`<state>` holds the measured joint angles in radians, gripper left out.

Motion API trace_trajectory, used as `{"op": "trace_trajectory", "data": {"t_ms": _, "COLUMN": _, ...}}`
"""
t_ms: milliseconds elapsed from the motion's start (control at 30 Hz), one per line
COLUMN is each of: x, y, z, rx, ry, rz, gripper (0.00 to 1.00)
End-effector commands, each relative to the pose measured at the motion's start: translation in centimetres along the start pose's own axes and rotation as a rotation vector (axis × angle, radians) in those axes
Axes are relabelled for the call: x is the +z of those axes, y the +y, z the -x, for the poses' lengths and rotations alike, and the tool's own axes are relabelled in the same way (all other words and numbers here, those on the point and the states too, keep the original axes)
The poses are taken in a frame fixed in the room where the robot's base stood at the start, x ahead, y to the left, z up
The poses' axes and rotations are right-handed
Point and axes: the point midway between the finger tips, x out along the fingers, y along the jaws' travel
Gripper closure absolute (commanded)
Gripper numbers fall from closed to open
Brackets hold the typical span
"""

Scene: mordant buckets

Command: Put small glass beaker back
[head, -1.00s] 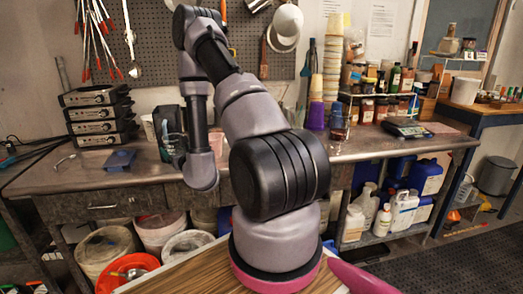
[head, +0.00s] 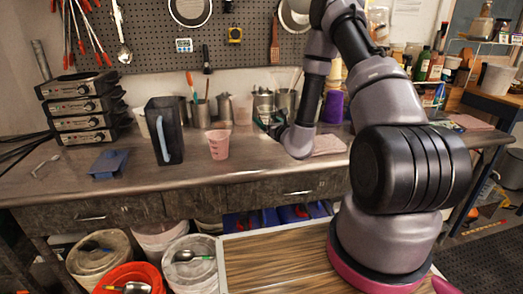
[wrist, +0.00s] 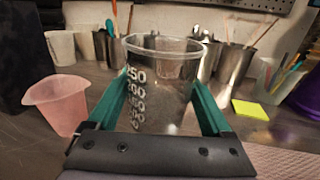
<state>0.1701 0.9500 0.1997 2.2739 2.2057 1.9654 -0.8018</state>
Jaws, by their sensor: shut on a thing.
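The small glass beaker (wrist: 160,98) is clear, with white measuring marks, and stands upright between the teal fingers of my gripper (wrist: 158,88) in the wrist view. The fingers are shut on its sides. It looks empty. In the head view my gripper (head: 274,126) is at the back of the metal bench, right of a pink cup (head: 218,144). The beaker is too small and covered there to make out clearly. I cannot tell whether its base touches the bench.
A dark pitcher (head: 164,130) and the pink cup stand to the left. Several metal containers (wrist: 232,68) stand behind the beaker. A yellow note pad (wrist: 250,110) and a pink mat (head: 328,145) lie to the right.

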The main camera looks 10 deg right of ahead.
Motion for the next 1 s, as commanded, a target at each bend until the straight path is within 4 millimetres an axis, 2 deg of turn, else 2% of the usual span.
{"op": "trace_trajectory", "data": {"t_ms": 33, "x": 0.1, "y": 0.6, "z": -1.4, "rx": 0.038, "ry": -0.004, "rz": 0.003, "gripper": 0.94}}
{"op": "trace_trajectory", "data": {"t_ms": 100, "x": 0.0, "y": 1.4, "z": -3.0, "rx": 0.084, "ry": 0.001, "rz": 0.007, "gripper": 0.94}}
{"op": "trace_trajectory", "data": {"t_ms": 267, "x": -0.4, "y": 2.3, "z": -4.9, "rx": 0.141, "ry": 0.013, "rz": 0.014, "gripper": 0.94}}
{"op": "trace_trajectory", "data": {"t_ms": 533, "x": -4.8, "y": 2.4, "z": -5.2, "rx": 0.152, "ry": 0.018, "rz": 0.014, "gripper": 0.94}}
{"op": "trace_trajectory", "data": {"t_ms": 767, "x": -6.5, "y": 2.4, "z": -5.2, "rx": 0.151, "ry": 0.016, "rz": 0.015, "gripper": 0.94}}
{"op": "trace_trajectory", "data": {"t_ms": 1000, "x": -9.7, "y": 2.3, "z": -5.1, "rx": 0.151, "ry": 0.017, "rz": 0.015, "gripper": 0.94}}
